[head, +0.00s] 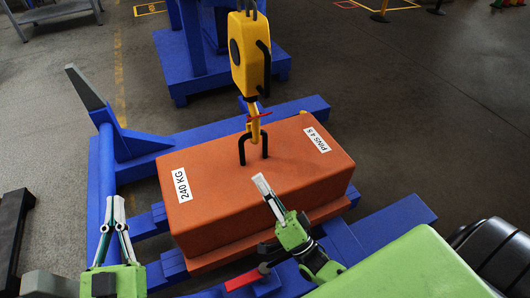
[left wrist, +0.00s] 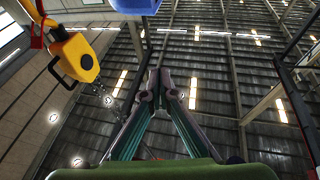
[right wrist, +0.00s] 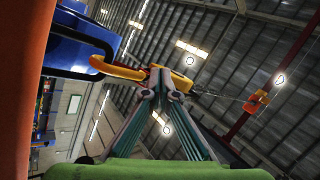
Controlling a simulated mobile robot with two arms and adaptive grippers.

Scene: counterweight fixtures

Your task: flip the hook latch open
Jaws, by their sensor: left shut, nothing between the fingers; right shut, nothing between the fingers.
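The yellow hook (head: 255,132) hangs below the yellow hoist block (head: 249,58) and meets the black lifting loop (head: 241,150) on the orange counterweight (head: 210,160). A small red piece (head: 259,114), apparently the latch, lies across the hook's upper part; its exact position is too small to tell. My right gripper (head: 262,181) is shut and empty, over the counterweight's front part, below the loop in the picture. In the right wrist view a yellow curved part (right wrist: 118,70), probably the hook, shows behind its fingertips. My left gripper (head: 119,201) is shut and empty, left of the counterweight.
The counterweight rests on a blue frame (head: 103,170) with an upright at the left. A blue stand (head: 185,70) is behind the hoist block. A red-handled part (head: 245,279) lies near my right arm. Grey floor (head: 430,110) is open at the right.

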